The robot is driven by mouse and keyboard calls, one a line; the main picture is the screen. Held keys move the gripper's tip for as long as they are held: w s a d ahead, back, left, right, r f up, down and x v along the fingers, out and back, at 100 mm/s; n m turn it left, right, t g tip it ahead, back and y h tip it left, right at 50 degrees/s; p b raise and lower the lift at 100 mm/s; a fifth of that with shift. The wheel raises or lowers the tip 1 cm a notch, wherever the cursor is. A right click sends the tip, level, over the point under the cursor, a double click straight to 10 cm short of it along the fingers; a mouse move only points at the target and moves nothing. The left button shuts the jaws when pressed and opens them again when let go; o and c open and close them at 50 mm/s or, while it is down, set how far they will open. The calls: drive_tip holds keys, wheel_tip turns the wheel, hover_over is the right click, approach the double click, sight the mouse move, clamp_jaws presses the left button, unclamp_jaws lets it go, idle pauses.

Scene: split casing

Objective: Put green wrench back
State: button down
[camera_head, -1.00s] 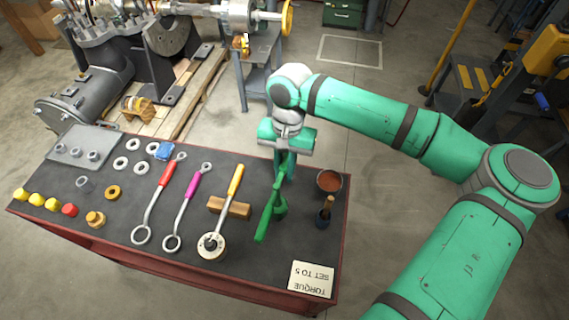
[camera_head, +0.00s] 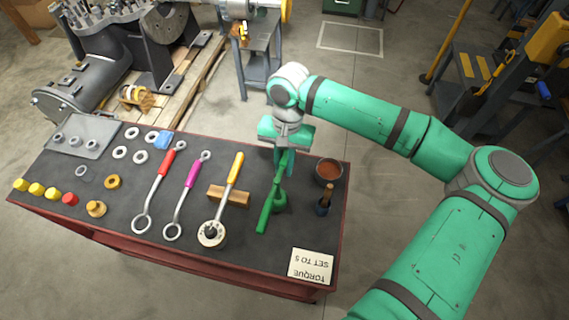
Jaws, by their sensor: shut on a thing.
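The green wrench (camera_head: 268,209) is at the right part of the dark bench top (camera_head: 135,200), its long handle pointing toward the front edge. My gripper (camera_head: 284,160) is over its back end and shut on it. A round green part (camera_head: 279,201) shows beside the handle. I cannot tell whether the wrench touches the bench. The wrench's upper end is partly hidden by my gripper.
To the left lie a yellow-handled tool (camera_head: 236,168) on a wooden block (camera_head: 229,196), a magenta wrench (camera_head: 192,176) and a red wrench (camera_head: 166,163). To the right stand a brown-filled bowl (camera_head: 328,171) and a brush pot (camera_head: 323,206). A torque card (camera_head: 311,265) lies in front.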

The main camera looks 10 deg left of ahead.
sight(284, 158)
drive_tip(key=shift+f, duration=0.25)
idle(0.4)
drive_tip(key=c, duration=1.6)
unclamp_jaws()
drive_tip(key=shift+r, duration=3.45)
drive_tip(key=shift+r, duration=0.1)
drive_tip(key=r, duration=0.3)
drive_tip(key=w+r, duration=0.1)
drive_tip(key=r, duration=0.6)
drive_tip(key=shift+w+r, duration=0.25)
drive_tip(key=shift+w, duration=0.05)
